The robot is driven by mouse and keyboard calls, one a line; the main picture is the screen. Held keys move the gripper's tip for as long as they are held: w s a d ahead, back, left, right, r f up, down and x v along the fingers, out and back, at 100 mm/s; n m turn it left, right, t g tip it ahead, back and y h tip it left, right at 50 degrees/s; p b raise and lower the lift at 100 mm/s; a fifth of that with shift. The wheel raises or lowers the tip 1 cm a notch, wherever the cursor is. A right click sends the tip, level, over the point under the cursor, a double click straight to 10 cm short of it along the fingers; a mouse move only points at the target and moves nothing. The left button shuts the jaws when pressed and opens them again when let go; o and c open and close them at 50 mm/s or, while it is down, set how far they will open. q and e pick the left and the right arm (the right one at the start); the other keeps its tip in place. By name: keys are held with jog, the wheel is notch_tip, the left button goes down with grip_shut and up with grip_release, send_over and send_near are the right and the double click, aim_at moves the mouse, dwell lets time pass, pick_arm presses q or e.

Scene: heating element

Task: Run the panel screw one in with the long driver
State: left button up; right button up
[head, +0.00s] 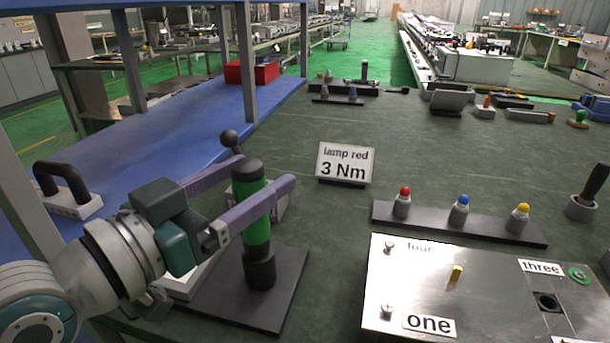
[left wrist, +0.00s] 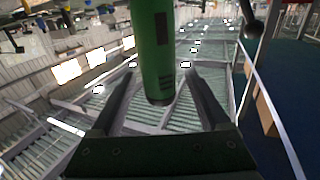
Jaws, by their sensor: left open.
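An upright green and black tool (head: 256,228), which looks like a driver, stands in a dark base plate (head: 275,312). My left gripper (head: 268,170) is open, with its purple fingers on either side of the tool's upper part. In the left wrist view the green handle (left wrist: 152,50) shows between the two spread fingers (left wrist: 160,74); I cannot tell whether they touch it. The metal panel (head: 420,285) lies at the front right. A screw (head: 387,311) stands beside the label "one" (head: 429,323). My right gripper is not in view.
A "lamp red 3 Nm" sign (head: 345,163) stands behind. A dark rack (head: 480,231) holds red, blue and yellow lamps. A black-handled tool (head: 593,185) stands at right. A blue shelf (head: 150,150) with posts is at left. The mid-table is mostly clear.

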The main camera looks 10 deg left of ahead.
pick_arm(q)
grip_shut()
dwell(0.7)
jog(key=shift+r, duration=0.1)
